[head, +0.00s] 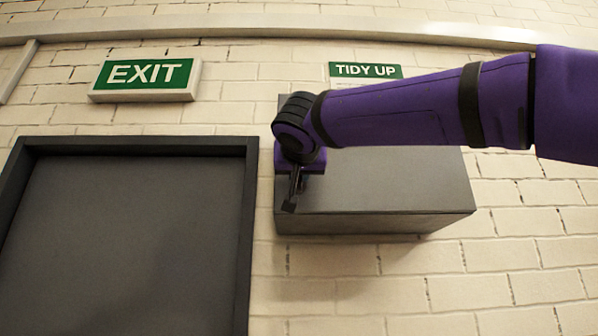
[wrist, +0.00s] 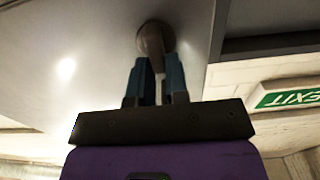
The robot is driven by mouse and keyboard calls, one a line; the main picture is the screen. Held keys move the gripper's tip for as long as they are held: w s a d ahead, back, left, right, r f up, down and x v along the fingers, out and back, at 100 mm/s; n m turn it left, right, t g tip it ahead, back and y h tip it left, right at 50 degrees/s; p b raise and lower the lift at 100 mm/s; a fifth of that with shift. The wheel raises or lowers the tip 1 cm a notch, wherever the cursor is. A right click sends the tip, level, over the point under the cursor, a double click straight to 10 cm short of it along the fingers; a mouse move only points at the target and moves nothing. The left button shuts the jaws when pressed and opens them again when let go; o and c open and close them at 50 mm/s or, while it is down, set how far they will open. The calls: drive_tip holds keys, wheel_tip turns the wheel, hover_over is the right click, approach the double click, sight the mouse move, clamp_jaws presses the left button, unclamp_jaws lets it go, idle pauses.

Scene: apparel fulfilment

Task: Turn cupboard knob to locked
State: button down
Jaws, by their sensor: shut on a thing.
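The grey cupboard (head: 400,185) is a box fixed on the brick wall; its front (wrist: 60,60) fills the upper left of the wrist view. The brown knob (wrist: 152,38) sits on a round base on that front, near the cupboard's edge. My gripper (wrist: 158,68) is shut on the knob, with one finger on each side of its grip. In the head view my gripper (head: 293,190) is at the cupboard's left end and the knob is hidden. No lock marking is visible, so I cannot tell the knob's setting.
A dark door (head: 125,240) with a black frame is to the left of the cupboard. A green EXIT sign (head: 145,78) hangs above it. A green TIDY UP sign (head: 366,71) is above the cupboard, partly behind my arm. The wall below the cupboard is clear.

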drive_tip(key=shift+n, duration=0.3)
drive_tip(key=shift+a+f+n, duration=0.3)
drive_tip(key=shift+n, duration=2.6)
drive_tip(key=shift+a+f+n, duration=0.35)
drive_tip(key=shift+n, duration=2.55)
drive_tip(key=shift+a+f+n, duration=0.3)
drive_tip(key=shift+n, duration=2.6)
drive_tip(key=c, duration=1.1)
unclamp_jaws()
